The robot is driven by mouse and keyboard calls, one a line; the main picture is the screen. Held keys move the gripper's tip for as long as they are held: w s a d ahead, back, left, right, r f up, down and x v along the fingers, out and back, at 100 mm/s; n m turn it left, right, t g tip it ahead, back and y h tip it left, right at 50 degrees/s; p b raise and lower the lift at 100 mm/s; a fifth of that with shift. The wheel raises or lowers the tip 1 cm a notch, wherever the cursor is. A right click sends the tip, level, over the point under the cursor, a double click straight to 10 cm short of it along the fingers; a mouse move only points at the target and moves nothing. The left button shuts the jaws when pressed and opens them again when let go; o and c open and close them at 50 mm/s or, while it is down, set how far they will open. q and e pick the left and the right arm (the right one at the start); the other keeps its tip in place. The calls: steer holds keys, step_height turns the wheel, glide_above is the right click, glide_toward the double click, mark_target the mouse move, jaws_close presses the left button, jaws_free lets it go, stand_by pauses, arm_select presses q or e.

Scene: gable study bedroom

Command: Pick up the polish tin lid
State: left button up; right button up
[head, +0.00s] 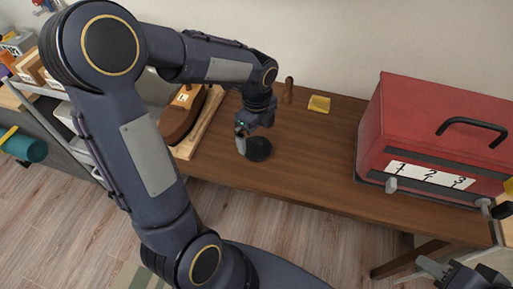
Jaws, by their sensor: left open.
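A round black disc, which looks like the polish tin lid (259,150), lies flat on the brown wooden table near its front edge. My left gripper (242,146) is open and points down at the disc's left edge. One finger overlaps the disc's left side in the head view; I cannot tell whether it touches. Part of my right gripper (440,272) shows at the bottom right, away from the disc; its fingertips are not clear.
A large red box (440,125) numbered 1, 2, 3 stands on the right of the wooden table (310,165). A yellow block (319,104) and a small brown wooden peg (288,88) are at the back. A brown shoe-like object (181,120) rests on a board at left. The table between disc and box is clear.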

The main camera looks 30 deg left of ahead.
mark_target(257, 140)
arm_select(q)
step_height(257, 140, down, 4)
steer(key=shift+d+f+b, duration=0.1)
steer(key=shift+f+b, duration=0.15)
steer(key=shift+b, duration=0.2)
steer(key=shift+c, duration=0.3)
steer(key=c, duration=0.8)
steer(key=shift+c, duration=0.3)
steer(key=shift+r, duration=0.15)
